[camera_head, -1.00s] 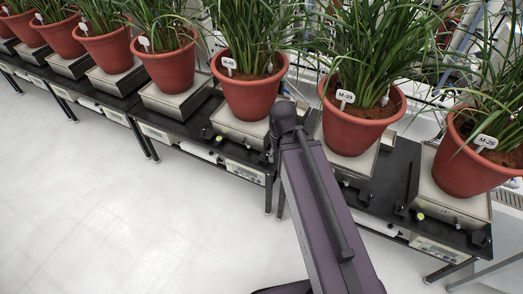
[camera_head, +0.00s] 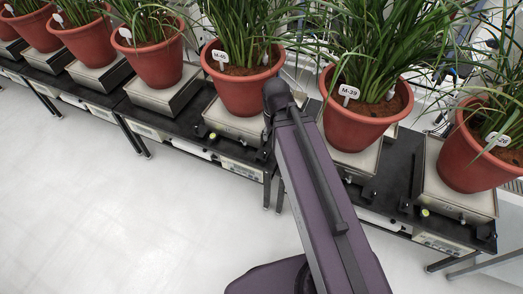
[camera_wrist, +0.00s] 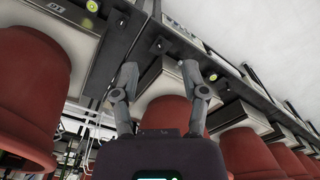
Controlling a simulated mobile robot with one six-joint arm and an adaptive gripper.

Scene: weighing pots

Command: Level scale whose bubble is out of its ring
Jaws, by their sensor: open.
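Silver scales stand in a row on black benches, each under a red pot. In the head view, one scale (camera_head: 235,124) is under the M-40 pot (camera_head: 245,92), one (camera_head: 358,158) under the M-39 pot (camera_head: 355,122), and one (camera_head: 455,194) under the pot at right (camera_head: 470,160). Yellow-green bubble levels show at the right scale (camera_head: 425,212) and in the wrist view (camera_wrist: 92,6), with another by the right finger (camera_wrist: 213,77). The bubbles are too small to judge against their rings. My gripper (camera_wrist: 159,74) is open and empty, its fingers either side of a scale (camera_wrist: 165,80). My arm hides it in the head view.
Black knobs and brackets line the front of the benches (camera_head: 180,125). More potted plants stand at left (camera_head: 85,42). Leaves hang over the pots. The white floor (camera_head: 110,210) in front is clear.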

